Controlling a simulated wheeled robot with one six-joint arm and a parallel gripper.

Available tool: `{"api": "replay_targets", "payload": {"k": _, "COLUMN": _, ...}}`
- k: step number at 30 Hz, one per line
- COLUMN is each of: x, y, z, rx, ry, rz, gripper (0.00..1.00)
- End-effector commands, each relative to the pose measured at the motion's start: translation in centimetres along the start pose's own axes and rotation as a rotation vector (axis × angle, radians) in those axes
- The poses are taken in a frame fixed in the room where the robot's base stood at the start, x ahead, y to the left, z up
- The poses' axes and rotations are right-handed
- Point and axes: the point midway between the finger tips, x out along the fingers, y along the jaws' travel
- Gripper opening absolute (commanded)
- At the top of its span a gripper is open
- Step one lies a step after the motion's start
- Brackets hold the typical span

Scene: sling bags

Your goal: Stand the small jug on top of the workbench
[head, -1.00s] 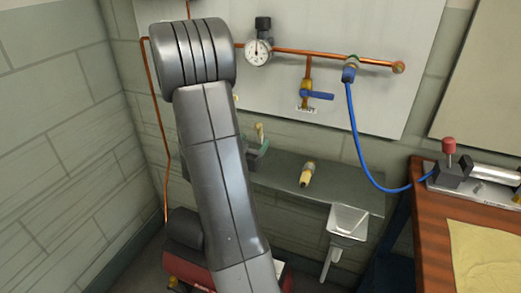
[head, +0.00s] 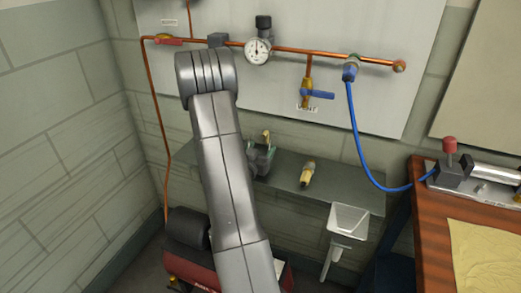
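The workbench (head: 433,240) is at the right, with a reddish-brown wooden top. I cannot make out a small jug for certain. My grey arm rises through the middle and hides much of what lies behind it. A dark grey-green piece (head: 260,160) shows just right of the arm, above the shelf, with a small yellowish part at its top. It looks like part of my gripper, but its fingers are not clear, and I cannot tell whether it holds anything.
A grey shelf (head: 345,195) on the wall bears a yellow and dark fitting (head: 307,173). A pale metal hopper-shaped holder (head: 347,222) hangs at its front. A clamp-like device (head: 452,170) and a yellow cloth (head: 488,255) lie on the workbench. A blue hose (head: 355,140) runs down to it.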

Motion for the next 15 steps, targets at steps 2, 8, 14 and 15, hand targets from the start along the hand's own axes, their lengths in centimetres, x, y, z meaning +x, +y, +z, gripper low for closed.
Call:
{"api": "replay_targets", "payload": {"k": 2, "x": 0.07, "y": -0.01, "z": 0.02, "rx": 0.0, "ry": 0.001, "rz": 0.0, "gripper": 0.37}}
{"api": "replay_targets", "payload": {"k": 8, "x": 0.05, "y": -0.03, "z": 0.08, "rx": 0.0, "ry": 0.001, "rz": 0.0, "gripper": 0.37}}
{"api": "replay_targets", "payload": {"k": 14, "x": 0.04, "y": -0.03, "z": 0.29, "rx": 0.001, "ry": 0.001, "rz": 0.0, "gripper": 0.75}}
{"api": "replay_targets", "payload": {"k": 15, "x": 0.04, "y": -0.03, "z": 0.29, "rx": 0.0, "ry": 0.001, "rz": 0.0, "gripper": 0.83}}
